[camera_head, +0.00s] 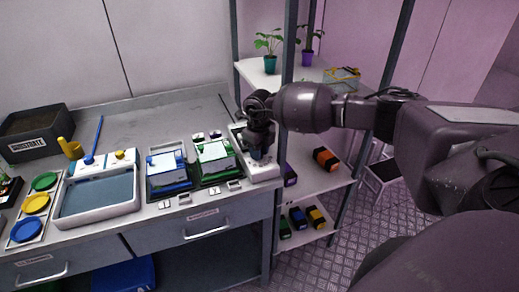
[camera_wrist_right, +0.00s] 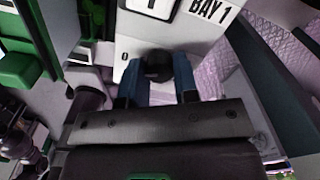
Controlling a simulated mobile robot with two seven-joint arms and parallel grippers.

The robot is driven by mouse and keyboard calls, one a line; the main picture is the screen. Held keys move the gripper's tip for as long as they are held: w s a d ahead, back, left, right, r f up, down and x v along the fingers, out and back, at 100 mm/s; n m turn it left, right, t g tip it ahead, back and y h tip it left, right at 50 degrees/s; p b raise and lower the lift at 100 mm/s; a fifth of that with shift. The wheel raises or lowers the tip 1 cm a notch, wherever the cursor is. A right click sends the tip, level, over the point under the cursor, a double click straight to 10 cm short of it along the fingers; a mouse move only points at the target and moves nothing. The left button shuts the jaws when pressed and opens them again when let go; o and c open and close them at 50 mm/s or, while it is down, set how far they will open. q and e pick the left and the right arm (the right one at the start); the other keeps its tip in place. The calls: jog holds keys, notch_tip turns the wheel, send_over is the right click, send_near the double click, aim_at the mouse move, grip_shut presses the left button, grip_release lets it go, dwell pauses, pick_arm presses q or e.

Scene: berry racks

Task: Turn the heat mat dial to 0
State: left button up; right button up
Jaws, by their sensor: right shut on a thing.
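The heat mat controller is a white box (camera_head: 264,173) at the right end of the bench, mostly under my right gripper (camera_head: 258,152). In the right wrist view the black round dial (camera_wrist_right: 157,64) sits on the white panel (camera_wrist_right: 138,38), with a "0" mark to its left and a "BAY 1" label above. My right gripper (camera_wrist_right: 160,78) has its blue fingers on both sides of the dial and is shut on it. The dial's pointer cannot be made out. My left gripper is not in view.
A blue tray (camera_head: 168,187) and a green tray (camera_head: 230,179) stand left of the controller. A water basin (camera_head: 68,217) and a substrate box (camera_head: 36,141) are farther left. A shelf rack (camera_head: 318,178) with plants and small boxes stands right of the bench.

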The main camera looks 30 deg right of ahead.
jog(key=shift+m, duration=0.6)
jog(key=o, duration=0.9)
jog(key=shift+o, duration=0.2)
notch_tip(320, 180, up, 11)
jog(key=shift+f, duration=0.1)
dwell(0.5)
